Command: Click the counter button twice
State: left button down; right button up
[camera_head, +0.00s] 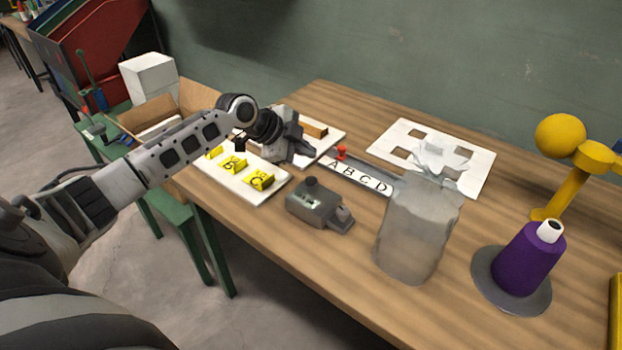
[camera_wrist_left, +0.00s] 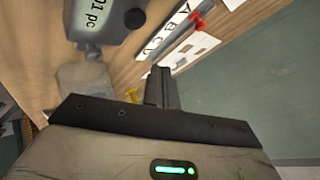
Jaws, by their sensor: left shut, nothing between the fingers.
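The counter (camera_head: 318,206) is a small grey device on the wooden table, with a dark round button (camera_head: 310,182) on top. It also shows at the upper left of the left wrist view (camera_wrist_left: 104,35), where its display reads something like "01 pc" and the button (camera_wrist_left: 135,18) is dark. My left gripper (camera_head: 308,146) is shut and empty. It is above the table, behind the counter and apart from it. Its closed fingers (camera_wrist_left: 162,88) show in the left wrist view. My right gripper is in neither view.
A board with yellow lettered blocks (camera_head: 257,180) lies left of the counter. A lettered slider strip (camera_head: 358,176) with a red knob is behind it. A grey wrapped jar (camera_head: 412,235) stands to the right, then a purple spool (camera_head: 522,262). A white cut-out board (camera_head: 470,172) lies at the back.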

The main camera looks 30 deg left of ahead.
pick_arm(q)
notch_tip(320, 180, up, 4)
jog(key=shift+f, duration=0.1)
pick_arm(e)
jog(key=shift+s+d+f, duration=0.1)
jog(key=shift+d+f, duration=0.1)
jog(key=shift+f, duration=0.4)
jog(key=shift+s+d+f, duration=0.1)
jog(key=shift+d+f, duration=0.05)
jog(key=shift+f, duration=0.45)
pick_arm(q)
jog(key=shift+f, duration=0.1)
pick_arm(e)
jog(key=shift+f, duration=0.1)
pick_arm(q)
jog(key=b, duration=0.7)
send_over(306, 181)
notch_tip(306, 181, down, 6)
jog(key=shift+f, duration=0.9)
jog(key=shift+w+f, duration=0.1)
jog(key=shift+f, duration=0.25)
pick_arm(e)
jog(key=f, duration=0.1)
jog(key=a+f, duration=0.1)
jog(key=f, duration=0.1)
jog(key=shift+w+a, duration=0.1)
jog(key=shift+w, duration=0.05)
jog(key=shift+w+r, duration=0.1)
